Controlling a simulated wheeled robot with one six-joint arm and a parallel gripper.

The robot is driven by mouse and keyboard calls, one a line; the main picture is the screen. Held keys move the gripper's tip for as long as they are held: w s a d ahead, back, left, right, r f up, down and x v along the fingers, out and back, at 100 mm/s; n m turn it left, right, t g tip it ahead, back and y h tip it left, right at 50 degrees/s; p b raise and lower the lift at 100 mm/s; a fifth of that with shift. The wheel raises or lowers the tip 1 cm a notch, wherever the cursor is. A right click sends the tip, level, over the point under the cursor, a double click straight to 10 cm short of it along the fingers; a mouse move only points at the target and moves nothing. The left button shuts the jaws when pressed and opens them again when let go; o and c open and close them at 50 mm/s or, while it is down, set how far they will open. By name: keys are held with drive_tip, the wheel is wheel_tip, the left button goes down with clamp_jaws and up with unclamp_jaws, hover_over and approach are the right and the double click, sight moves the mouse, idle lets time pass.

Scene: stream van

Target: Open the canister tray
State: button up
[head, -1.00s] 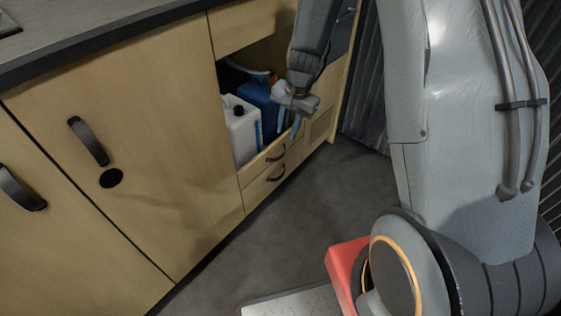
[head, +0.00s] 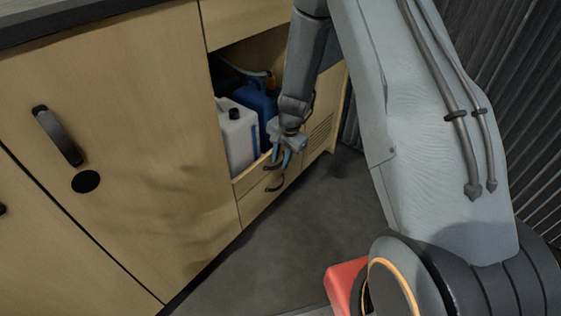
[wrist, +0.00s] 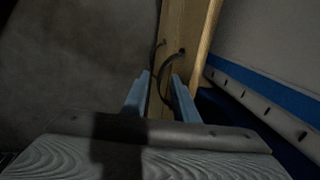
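The canister tray is the low wooden front (head: 245,181) under the cabinet opening, with a dark curved upper handle (wrist: 172,66). A white canister (head: 238,140) and a blue canister (head: 262,103) stand behind that front. My gripper (head: 281,163) points down at the tray front, close to the upper handle. In the wrist view my gripper (wrist: 160,88) has its two blue-grey fingers apart, with the upper handle just beyond and between their tips. I see no clear contact. The arm partly hides the opening.
A lower handle (head: 275,184) sits on the front below. A closed cabinet door (head: 140,150) with a black handle is at the left, under a dark worktop. Grey floor (head: 310,220) in front is clear. A ribbed wall (head: 500,100) stands at the right.

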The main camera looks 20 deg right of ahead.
drive_tip(key=shift+f, duration=0.15)
drive_tip(key=shift+c, duration=0.4)
clamp_jaws()
idle(1.0)
